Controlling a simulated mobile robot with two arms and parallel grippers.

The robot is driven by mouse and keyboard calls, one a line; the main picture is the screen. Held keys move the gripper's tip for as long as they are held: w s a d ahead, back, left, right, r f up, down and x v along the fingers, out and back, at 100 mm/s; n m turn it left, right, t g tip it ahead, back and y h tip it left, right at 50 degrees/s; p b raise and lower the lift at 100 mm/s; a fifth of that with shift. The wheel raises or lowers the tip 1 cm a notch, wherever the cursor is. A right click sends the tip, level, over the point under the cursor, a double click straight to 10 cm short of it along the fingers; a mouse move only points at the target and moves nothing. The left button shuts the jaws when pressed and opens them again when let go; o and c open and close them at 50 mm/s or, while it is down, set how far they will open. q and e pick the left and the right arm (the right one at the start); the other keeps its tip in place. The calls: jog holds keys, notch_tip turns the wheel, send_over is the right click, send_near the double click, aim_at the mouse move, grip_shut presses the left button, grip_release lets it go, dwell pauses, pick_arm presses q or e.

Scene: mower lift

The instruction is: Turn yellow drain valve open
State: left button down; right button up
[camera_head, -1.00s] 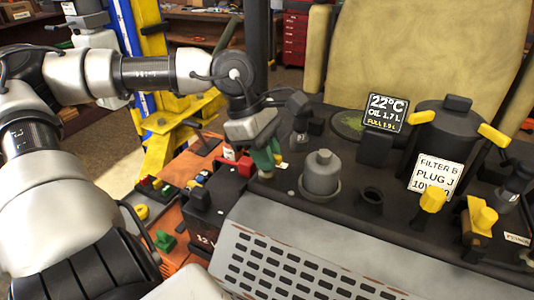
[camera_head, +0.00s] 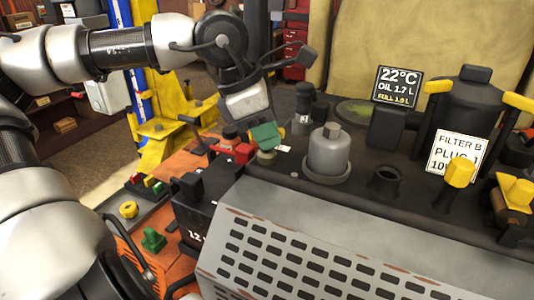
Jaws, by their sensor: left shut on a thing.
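Several yellow fittings stand on the dark machine top at the right. One is a yellow lever-like piece on a brownish body (camera_head: 517,193). Another is a yellow knob (camera_head: 460,172) on a dark stem. I cannot tell from the frame which is the drain valve. My left gripper (camera_head: 258,124) points down at the machine's left edge, far from both. It is shut on a green piece (camera_head: 267,137), which sits above a small pale round base; the fingertips are mostly hidden. My right gripper is not in view.
A grey capped cylinder (camera_head: 328,150) stands close right of my left gripper. Behind are a display block (camera_head: 398,85) and a black tank (camera_head: 465,112) with yellow handles and a label. A perforated grey cover (camera_head: 300,245) fills the front. A black battery-like box (camera_head: 205,190) is at left.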

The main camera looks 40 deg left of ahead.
pick_arm(q)
jog(key=n+y+b, duration=0.1)
jog(key=n+b, duration=0.3)
jog(key=n+t+y+b, duration=0.1)
jog(key=n+y+b, duration=0.1)
jog(key=n+b, duration=0.2)
jog(key=shift+f+b, duration=0.15)
jog(key=shift+b, duration=0.5)
jog(key=shift+r+n+y+b, duration=0.2)
jog(key=shift+n+y+b, duration=0.5)
jog(key=shift+n+b, duration=1.05)
jog(key=shift+n, duration=0.35)
jog(key=c, duration=1.1)
grip_release()
jog(key=shift+c, duration=0.2)
jog(key=v, duration=1)
jog(key=shift+s+r+p, duration=0.2)
jog(key=shift+r+p, duration=0.15)
